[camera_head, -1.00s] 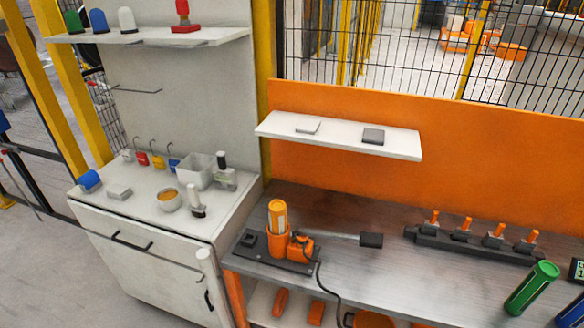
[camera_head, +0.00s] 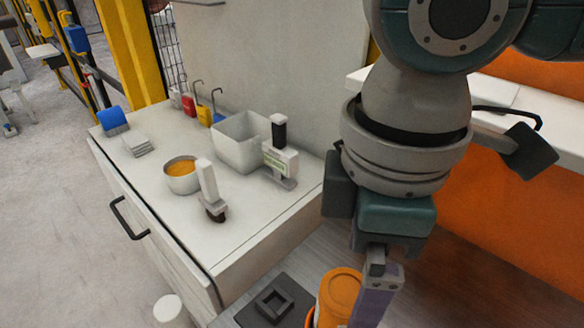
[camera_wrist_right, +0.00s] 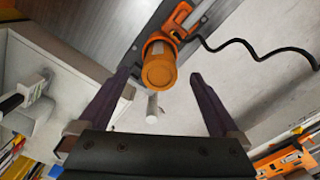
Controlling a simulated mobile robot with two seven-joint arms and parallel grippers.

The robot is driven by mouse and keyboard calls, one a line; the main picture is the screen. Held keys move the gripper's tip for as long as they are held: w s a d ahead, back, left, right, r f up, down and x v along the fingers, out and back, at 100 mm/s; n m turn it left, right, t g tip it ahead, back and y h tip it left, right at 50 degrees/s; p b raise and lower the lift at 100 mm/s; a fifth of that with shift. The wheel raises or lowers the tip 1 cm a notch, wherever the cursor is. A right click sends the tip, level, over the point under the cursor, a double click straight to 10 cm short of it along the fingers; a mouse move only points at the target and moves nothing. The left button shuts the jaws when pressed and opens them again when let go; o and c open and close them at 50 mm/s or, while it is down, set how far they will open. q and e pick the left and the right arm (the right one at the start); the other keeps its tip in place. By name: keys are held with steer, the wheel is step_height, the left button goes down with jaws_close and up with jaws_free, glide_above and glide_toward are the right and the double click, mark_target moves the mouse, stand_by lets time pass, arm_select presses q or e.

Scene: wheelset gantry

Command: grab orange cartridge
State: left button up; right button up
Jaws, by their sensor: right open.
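The orange cartridge (camera_head: 338,292) stands upright on the workbench at the bottom of the head view, its round orange top showing. In the right wrist view the cartridge (camera_wrist_right: 159,68) is seen end-on, just beyond the fingertips and between their lines. My right gripper (camera_wrist_right: 161,82) is open, with one purple finger on each side and nothing between them. In the head view the right gripper (camera_head: 374,300) points down beside the cartridge and partly hides its right side. The cartridge's lower part is out of frame. My left gripper is not in view.
A dark base plate (camera_head: 275,303) lies left of the cartridge. The white cabinet top (camera_head: 245,205) holds a white bin (camera_head: 240,140), a bowl (camera_head: 182,178) and small tools. A black cable (camera_wrist_right: 255,52) runs from the orange fixture. A shelf (camera_head: 560,120) is behind my right arm.

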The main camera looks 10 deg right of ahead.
mark_target(352, 296)
steer(key=f, duration=0.3)
steer(key=shift+s+a+f, duration=0.2)
steer(key=shift+s+f, duration=0.05)
steer(key=shift+f, duration=0.15)
steer(key=shift+w+a+f, duration=0.15)
steer(key=shift+w+f, duration=0.05)
steer(key=shift+f, duration=1.25)
steer(key=shift+w+a+f, duration=0.1)
steer(key=shift+w+f, duration=0.05)
steer(key=shift+f, duration=1.25)
jaws_close()
